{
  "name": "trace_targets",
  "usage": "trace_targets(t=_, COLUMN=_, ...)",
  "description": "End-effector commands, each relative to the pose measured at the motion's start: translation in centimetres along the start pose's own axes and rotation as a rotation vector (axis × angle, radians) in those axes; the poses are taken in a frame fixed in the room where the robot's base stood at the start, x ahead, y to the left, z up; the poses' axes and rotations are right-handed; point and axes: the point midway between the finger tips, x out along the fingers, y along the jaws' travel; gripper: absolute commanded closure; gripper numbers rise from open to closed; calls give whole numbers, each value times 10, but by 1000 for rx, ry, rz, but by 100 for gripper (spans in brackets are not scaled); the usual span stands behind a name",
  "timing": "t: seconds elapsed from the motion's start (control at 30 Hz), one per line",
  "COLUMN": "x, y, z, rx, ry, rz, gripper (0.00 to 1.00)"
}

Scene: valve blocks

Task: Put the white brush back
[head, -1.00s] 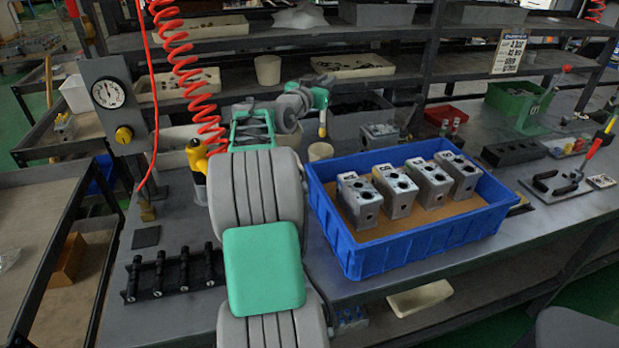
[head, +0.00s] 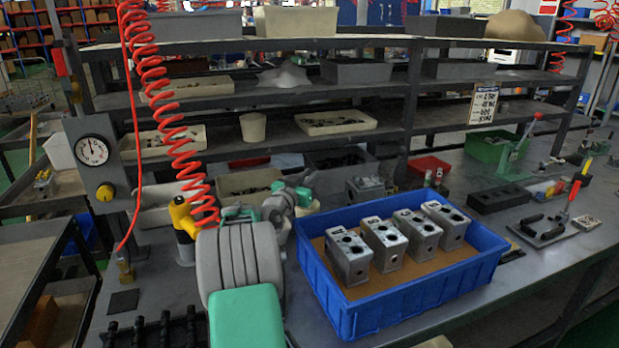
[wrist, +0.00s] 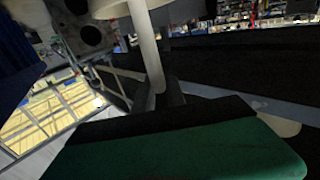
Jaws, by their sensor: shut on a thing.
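In the head view my arm rises from the bottom and reaches toward the back of the bench. Its green and grey wrist end (head: 300,195) is behind the blue bin's left corner, and its fingers are hidden there. In the wrist view my gripper (wrist: 168,95) shows as dark fingers, shut. A pale rod-like thing (wrist: 147,45) runs up from them; it appears to be the white brush, though its bristles cannot be made out. A cream cup (head: 307,207) stands on the bench, partly hidden by my wrist.
A blue bin (head: 345,316) with several metal valve blocks (head: 385,240) stands to the right of my arm. A yellow tool (head: 184,222) under a red coiled hose (head: 160,100) is at left. Black fittings (head: 165,332) lie at front left. Shelves (head: 300,128) close off the back.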

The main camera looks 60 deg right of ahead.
Motion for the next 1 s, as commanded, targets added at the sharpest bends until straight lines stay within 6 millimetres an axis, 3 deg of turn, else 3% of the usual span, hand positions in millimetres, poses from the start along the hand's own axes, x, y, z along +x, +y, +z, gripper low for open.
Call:
trace_targets(t=0.03, x=0, y=0, z=3, rx=0, ry=0, rz=0, gripper=100)
trace_targets(t=0.07, x=0, y=0, z=2, rx=0, ry=0, rz=0, gripper=83)
trace_targets(t=0.3, x=0, y=0, z=1, rx=0, ry=0, rz=0, gripper=63)
trace_targets(t=0.6, x=0, y=0, z=-3, rx=0, ry=0, rz=0, gripper=63)
trace_targets(t=0.77, x=-27, y=-1, z=0, rx=0, ry=-1, rz=-3, gripper=63)
trace_targets(t=1.0, x=-89, y=-1, z=1, rx=0, ry=-1, rz=-4, gripper=63)
